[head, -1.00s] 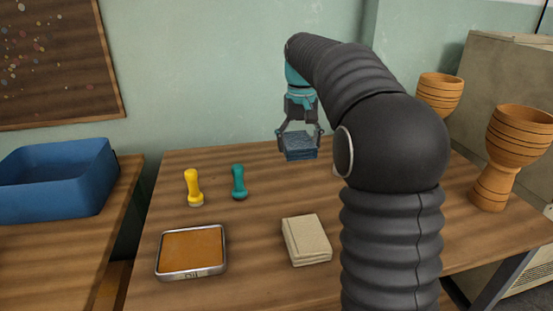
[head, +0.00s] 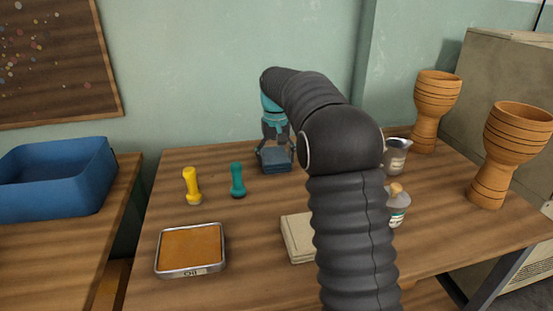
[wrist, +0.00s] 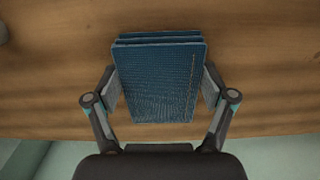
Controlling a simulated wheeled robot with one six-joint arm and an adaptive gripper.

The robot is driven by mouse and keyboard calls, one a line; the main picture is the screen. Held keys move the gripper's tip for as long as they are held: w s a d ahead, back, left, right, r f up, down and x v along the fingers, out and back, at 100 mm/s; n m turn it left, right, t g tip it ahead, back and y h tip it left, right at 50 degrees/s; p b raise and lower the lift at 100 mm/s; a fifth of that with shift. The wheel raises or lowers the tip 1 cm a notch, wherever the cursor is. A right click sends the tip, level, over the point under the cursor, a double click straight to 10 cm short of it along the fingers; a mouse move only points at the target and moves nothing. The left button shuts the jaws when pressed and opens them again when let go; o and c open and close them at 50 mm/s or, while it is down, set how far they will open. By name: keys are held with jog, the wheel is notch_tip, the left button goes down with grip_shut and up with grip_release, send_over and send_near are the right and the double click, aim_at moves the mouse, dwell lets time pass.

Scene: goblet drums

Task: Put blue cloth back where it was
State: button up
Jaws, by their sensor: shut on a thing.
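The blue cloth (head: 274,160) is a dark blue folded stack at the back of the wooden table, right of the teal-handled tool. In the wrist view, the cloth (wrist: 158,80) lies between the two fingers of my gripper (wrist: 160,95), which are closed on its sides.
A teal-handled tool (head: 238,181), a yellow one (head: 192,186), a tray with an orange pad (head: 190,249) and a beige folded cloth (head: 297,238) are on the table (head: 250,217). A metal jug (head: 396,156), a bottle (head: 398,208) and goblet drums (head: 500,150) stand right.

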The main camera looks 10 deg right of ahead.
aim_at(276, 158)
jog(key=o, duration=1.1)
jog(key=shift+f, duration=0.1)
notch_tip(276, 158, up, 11)
jog(key=p, duration=0.1)
jog(key=s+r+t, duration=0.2)
jog(key=s+r, duration=0.3)
jog(key=s, duration=0.5)
jog(key=s+f+t, duration=0.1)
jog(key=s+f, duration=0.3)
jog(key=s, duration=0.5)
jog(key=s+f+t, duration=0.1)
jog(key=s+f, duration=0.3)
jog(key=s, duration=0.6)
jog(key=s+f+t, duration=0.1)
jog(key=s+f, duration=0.3)
jog(key=s, duration=0.6)
jog(key=shift+d+f+t, duration=0.1)
jog(key=shift+f+t, duration=0.2)
jog(key=shift+f, duration=0.1)
